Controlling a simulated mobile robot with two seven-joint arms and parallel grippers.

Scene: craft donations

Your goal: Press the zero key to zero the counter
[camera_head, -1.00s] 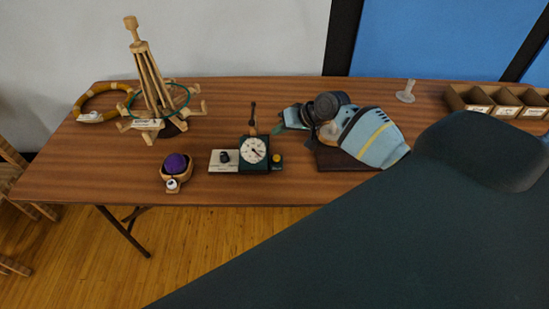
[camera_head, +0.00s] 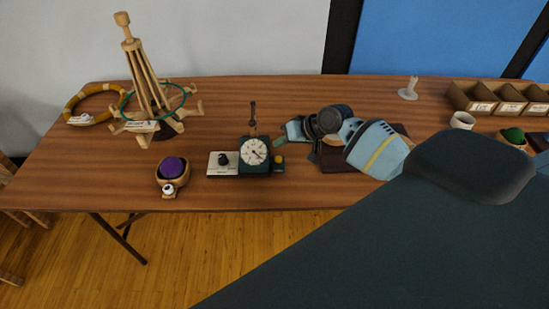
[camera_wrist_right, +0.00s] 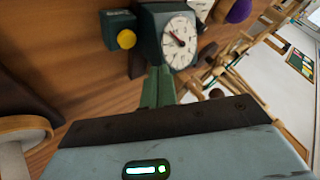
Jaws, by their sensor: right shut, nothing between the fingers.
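The counter (camera_head: 254,154) is a dark green box with a round white dial, standing near the table's front edge. A yellow round key (camera_head: 279,159) sits on a small dark block at its right side. The counter's dial (camera_wrist_right: 179,42) and the yellow key (camera_wrist_right: 126,39) also show in the right wrist view. My right gripper (camera_head: 280,142) is shut and empty, just behind and to the right of the counter. In the right wrist view its green fingers (camera_wrist_right: 158,88) point at the counter's housing; I cannot tell whether they touch it. My left gripper is not in view.
A pale plate with a dark knob (camera_head: 223,161) adjoins the counter's left side. A wooden bowl with purple yarn (camera_head: 172,172) stands further left. A wooden yarn stand (camera_head: 146,85) is behind. Wooden bins (camera_head: 485,100) and a white cup (camera_head: 462,120) are at the right.

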